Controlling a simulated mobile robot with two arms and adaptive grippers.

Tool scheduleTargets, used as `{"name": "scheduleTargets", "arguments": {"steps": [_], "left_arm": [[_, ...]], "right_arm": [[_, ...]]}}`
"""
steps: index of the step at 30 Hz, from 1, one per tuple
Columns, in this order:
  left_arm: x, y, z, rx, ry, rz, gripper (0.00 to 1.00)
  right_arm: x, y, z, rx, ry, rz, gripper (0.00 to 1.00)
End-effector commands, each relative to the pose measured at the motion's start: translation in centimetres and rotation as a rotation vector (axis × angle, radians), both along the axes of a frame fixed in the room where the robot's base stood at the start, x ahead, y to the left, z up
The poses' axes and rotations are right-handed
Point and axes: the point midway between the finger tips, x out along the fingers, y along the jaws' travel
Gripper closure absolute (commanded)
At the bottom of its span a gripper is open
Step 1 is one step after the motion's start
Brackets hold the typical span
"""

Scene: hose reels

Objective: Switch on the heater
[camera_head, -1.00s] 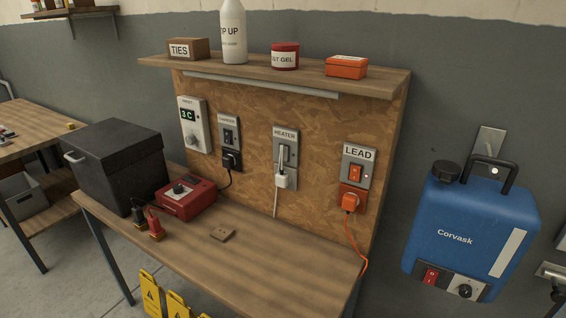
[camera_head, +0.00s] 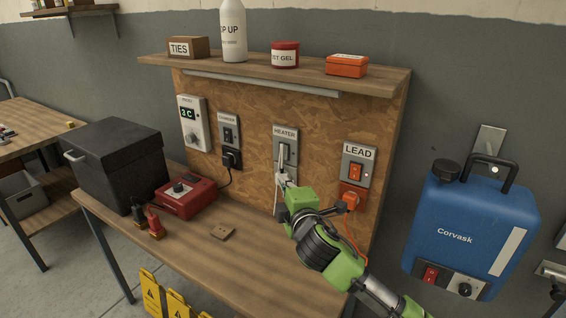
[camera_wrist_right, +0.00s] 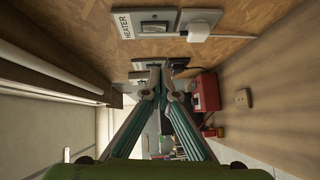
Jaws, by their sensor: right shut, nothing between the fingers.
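My right gripper (camera_head: 284,178) is shut and empty in front of the lower part of this plate, covering most of the plug in the head view. Its closed fingertips (camera_wrist_right: 162,68) show apart from the switch in the wrist view. My left gripper is not in view.
The LEAD switch plate (camera_head: 357,170) with its orange plug is just right of my arm. The wooden shelf (camera_head: 385,80) with several containers overhangs the panel. A red box (camera_head: 186,198) and a black box (camera_head: 120,160) stand on the bench. A blue Corvask tank (camera_head: 470,225) hangs right.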

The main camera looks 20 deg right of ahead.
Motion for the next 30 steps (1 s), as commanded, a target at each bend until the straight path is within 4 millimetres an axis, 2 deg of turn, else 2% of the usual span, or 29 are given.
{"name": "scheduleTargets", "arguments": {"steps": [7,11,30], "left_arm": [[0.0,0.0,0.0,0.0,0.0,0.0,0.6],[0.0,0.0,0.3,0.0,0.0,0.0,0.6],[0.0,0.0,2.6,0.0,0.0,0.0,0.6]], "right_arm": [[0.0,0.0,-0.1,0.003,0.002,-0.001,1.0],[0.7,-0.1,0.0,0.004,0.003,-0.002,1.0],[9.8,-1.1,-0.8,0.006,0.003,-0.002,1.0]]}}
